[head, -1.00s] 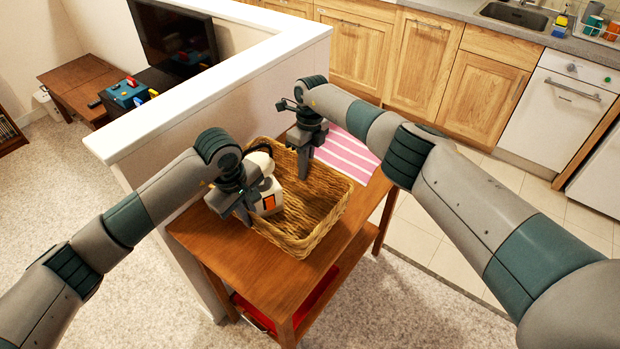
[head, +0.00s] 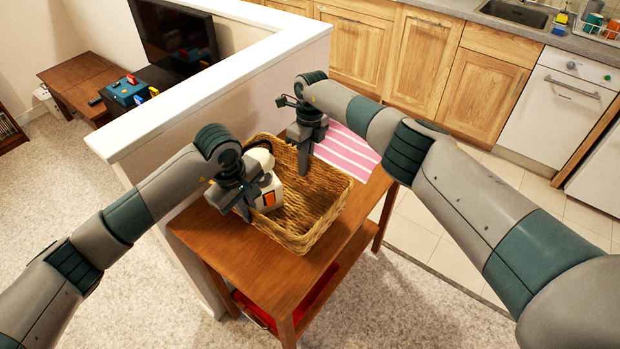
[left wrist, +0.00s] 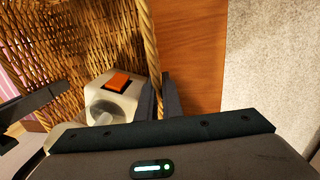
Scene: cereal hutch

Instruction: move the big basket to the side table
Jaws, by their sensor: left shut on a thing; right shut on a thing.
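The big wicker basket (head: 318,208) stands on a wooden side table (head: 262,272). In the left wrist view its woven wall (left wrist: 75,50) and rim fill the upper left. My left gripper (head: 243,212) is shut on the basket's near-left rim; the rim runs between its fingers (left wrist: 160,98) in the left wrist view. My right gripper (head: 303,165) is shut on the far rim, its fingers partly hiding it. A white appliance with an orange switch (head: 268,196) is inside the basket at the left; the switch also shows in the left wrist view (left wrist: 118,82).
A pink striped cloth (head: 348,152) lies behind the basket. A white-topped half wall (head: 210,85) runs close along the table's left side. Wooden kitchen cabinets (head: 425,60) stand behind. Red things (head: 325,285) lie on the table's lower shelf. Open floor is in front.

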